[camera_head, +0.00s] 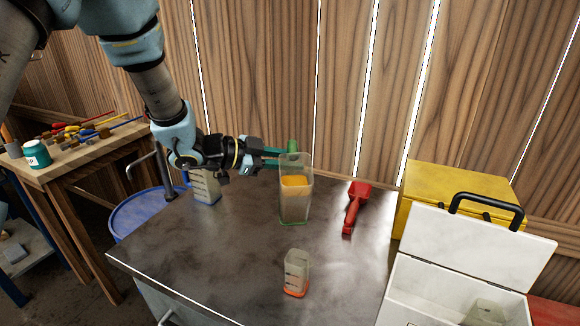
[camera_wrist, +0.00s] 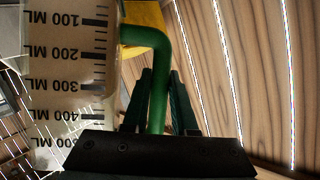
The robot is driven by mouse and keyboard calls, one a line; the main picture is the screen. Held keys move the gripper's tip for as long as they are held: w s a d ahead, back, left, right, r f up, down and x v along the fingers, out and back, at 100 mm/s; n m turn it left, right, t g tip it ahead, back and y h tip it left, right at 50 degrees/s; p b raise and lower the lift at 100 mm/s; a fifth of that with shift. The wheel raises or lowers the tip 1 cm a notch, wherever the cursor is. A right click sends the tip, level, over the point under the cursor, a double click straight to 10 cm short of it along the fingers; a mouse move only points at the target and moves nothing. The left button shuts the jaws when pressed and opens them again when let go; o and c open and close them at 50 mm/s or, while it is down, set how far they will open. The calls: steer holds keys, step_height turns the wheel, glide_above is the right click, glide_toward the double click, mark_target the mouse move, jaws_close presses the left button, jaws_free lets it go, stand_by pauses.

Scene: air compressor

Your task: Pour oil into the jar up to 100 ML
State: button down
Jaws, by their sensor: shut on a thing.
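A tall clear measuring jug (camera_head: 296,207) with a green handle and green base stands upright on the dark metal table, with yellow-orange oil inside. My gripper (camera_head: 280,158) reaches in from the left and is shut on its green handle. In the wrist view the fingers (camera_wrist: 160,78) sit on both sides of the handle (camera_wrist: 158,98), beside the jug's wall (camera_wrist: 65,72) with its ML scale. A small clear jar (camera_head: 296,272) with an orange-red base stands at the table's front. Another clear container (camera_head: 205,185) with a blue base stands behind left, partly hidden by my arm.
A red tool (camera_head: 355,205) lies right of the jug. A yellow box (camera_head: 460,190) and an open white case (camera_head: 470,240) with a black handle stand at the right. A blue drum (camera_head: 150,212) and a wooden workbench (camera_head: 75,165) are left. The table's front left is clear.

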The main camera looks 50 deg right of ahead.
steer(key=shift+r+m+t+h+b, duration=0.3)
steer(key=shift+r+m+h+b, duration=0.6)
steer(key=shift+b, duration=1.85)
steer(key=shift+s+a+m+b, duration=0.15)
steer(key=shift+m+b, duration=0.45)
steer(key=shift+b, duration=0.6)
steer(key=shift+s+a+r+m+h+b, duration=0.15)
steer(key=shift+r+m+b, duration=0.15)
steer(key=shift+r+b, duration=0.35)
steer(key=shift+s+r+m+h+b, duration=0.15)
steer(key=shift+r+m+b, duration=0.15)
steer(key=shift+r+b, duration=0.3)
stand_by(2.8)
